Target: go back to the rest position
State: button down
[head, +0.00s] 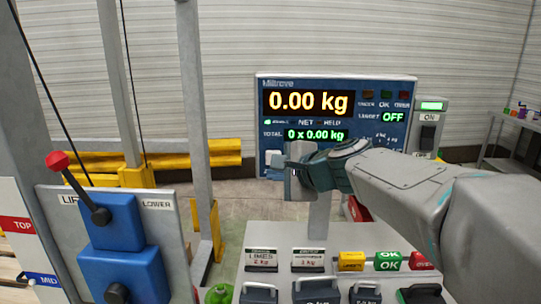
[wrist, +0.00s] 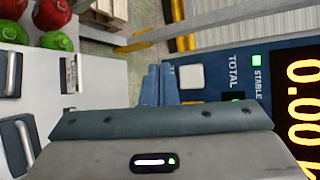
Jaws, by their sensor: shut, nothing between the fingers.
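My gripper (head: 292,170) is at the end of my arm, in front of the lower left part of the scale display (head: 336,112) in the head view. Its fingers are together and empty in the wrist view (wrist: 158,86), near a pale square button on the blue display panel (wrist: 222,82). I cannot tell whether they touch the panel. The display reads 0.00 kg, with a total of 0 x 0.00 kg and the target OFF. My gripper hides part of the panel's lower edge.
A blue lift control (head: 112,222) with a red-knobbed lever stands at the left. Labelled cards, coloured blocks (head: 388,261) and handled weights (head: 316,290) are on the white counter (head: 268,232) below. A switch box (head: 428,125) is right of the display. Yellow barriers (head: 222,152) stand behind.

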jog(key=s+d+f+n+g+h, duration=0.2)
jog(key=s+d+f+n, duration=0.2)
jog(key=s+f, duration=0.2)
jog(key=s+d+f+n+g+h+p, duration=0.1)
jog(key=s+d+f+n+g+h, duration=0.2)
jog(key=s, duration=0.6)
jog(key=s+d+f+n+g+h, duration=0.2)
jog(key=s+d+f+n+h, duration=0.1)
jog(key=s+d+f+n, duration=0.3)
notch_tip(320, 180, down, 4)
jog(key=shift+s+d+r+n, duration=0.1)
jog(key=shift+s+d+n, duration=0.35)
jog(key=shift+s, duration=0.6)
